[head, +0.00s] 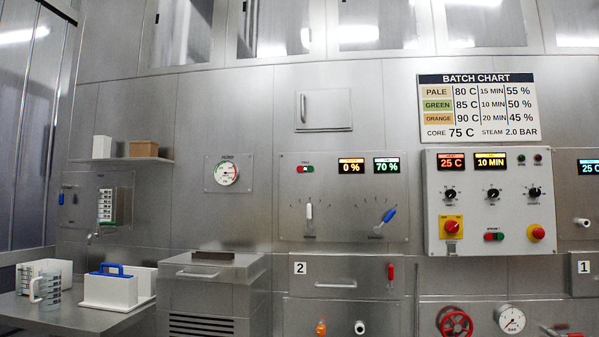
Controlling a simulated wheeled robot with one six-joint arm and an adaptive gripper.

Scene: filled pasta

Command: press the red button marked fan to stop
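I see two places with red and green buttons side by side. One pair (305,169) is at the top left of the steel panel (343,222) with the 0 % and 70 % displays. The other pair (494,236) is low in the middle of the light control box (489,212) with the 25 C and 10 MIN displays. The small labels above both pairs are too blurred to read, so I cannot tell which is marked fan. My gripper is not in view.
The box also carries a red knob on yellow (452,227) and a red mushroom button (536,232). A blue lever (388,216) sticks out of the steel panel. A red handwheel (455,321) is below. A steel table (75,318) with containers stands at left.

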